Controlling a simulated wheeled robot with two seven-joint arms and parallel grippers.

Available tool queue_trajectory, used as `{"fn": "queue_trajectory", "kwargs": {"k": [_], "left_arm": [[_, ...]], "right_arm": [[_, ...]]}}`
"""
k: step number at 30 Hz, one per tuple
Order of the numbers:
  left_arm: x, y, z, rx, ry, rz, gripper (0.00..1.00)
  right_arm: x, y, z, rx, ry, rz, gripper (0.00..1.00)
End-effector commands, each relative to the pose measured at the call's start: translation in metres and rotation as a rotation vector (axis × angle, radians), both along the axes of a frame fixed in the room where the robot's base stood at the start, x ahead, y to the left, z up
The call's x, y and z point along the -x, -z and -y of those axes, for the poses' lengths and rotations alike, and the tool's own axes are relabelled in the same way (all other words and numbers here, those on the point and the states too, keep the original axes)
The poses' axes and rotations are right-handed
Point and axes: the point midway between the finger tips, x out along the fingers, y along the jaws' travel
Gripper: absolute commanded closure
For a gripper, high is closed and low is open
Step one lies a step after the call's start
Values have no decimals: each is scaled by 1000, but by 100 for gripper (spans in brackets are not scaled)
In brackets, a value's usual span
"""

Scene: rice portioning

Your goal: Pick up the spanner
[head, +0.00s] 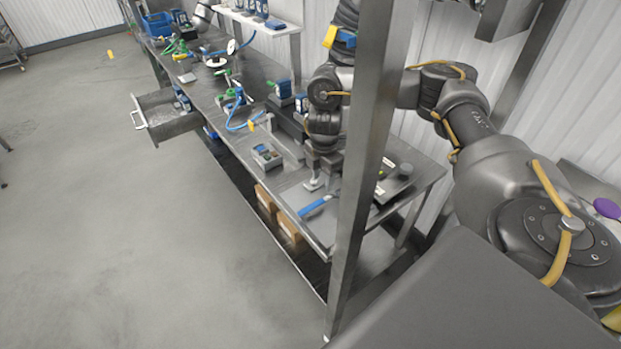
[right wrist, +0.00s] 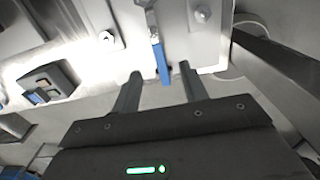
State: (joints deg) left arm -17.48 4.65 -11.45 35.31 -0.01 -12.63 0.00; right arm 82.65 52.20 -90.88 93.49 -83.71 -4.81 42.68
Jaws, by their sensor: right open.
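The spanner has a blue handle (head: 314,207) and lies on the metal workbench near its front edge, partly behind an upright post in the head view. In the right wrist view the blue handle (right wrist: 161,62) points towards my gripper, and its grey metal end runs up towards the top of the picture. My right gripper (head: 323,181) is over the bench, just behind the spanner in the head view. In the right wrist view its two fingers (right wrist: 160,82) are apart and empty, with the handle ahead of the gap between them. My left gripper is not in view.
The grey post (head: 362,150) stands in front of the bench. A tray with small parts (head: 267,156) lies left of my gripper. An open drawer (head: 168,122) juts out farther along. Cardboard boxes (head: 281,224) sit below. The floor (head: 110,220) at left is mostly clear.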

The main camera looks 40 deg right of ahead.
Motion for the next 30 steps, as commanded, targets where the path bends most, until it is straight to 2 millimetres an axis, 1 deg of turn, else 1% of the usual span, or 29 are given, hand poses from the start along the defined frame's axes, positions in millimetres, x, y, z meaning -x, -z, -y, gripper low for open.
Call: {"fn": "queue_trajectory", "kwargs": {"k": [2,4,8,13,16,20,23,27,30], "left_arm": [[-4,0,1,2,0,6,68],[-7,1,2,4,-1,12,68],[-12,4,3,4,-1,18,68],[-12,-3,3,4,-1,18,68],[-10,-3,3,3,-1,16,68],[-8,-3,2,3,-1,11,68],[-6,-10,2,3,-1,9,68],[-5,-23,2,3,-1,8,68],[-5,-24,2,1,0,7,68]], "right_arm": [[0,1,-1,1,-2,-2,56],[0,8,-2,0,-2,-2,56],[-1,29,-3,-1,-4,-3,56],[-1,48,-3,1,-3,-1,56],[-2,55,-2,1,-3,1,56],[-2,56,-3,0,-3,2,56],[-1,62,-3,1,-4,-2,56],[-1,82,-4,2,-3,-2,56],[-2,98,-5,0,-2,-1,56]]}}
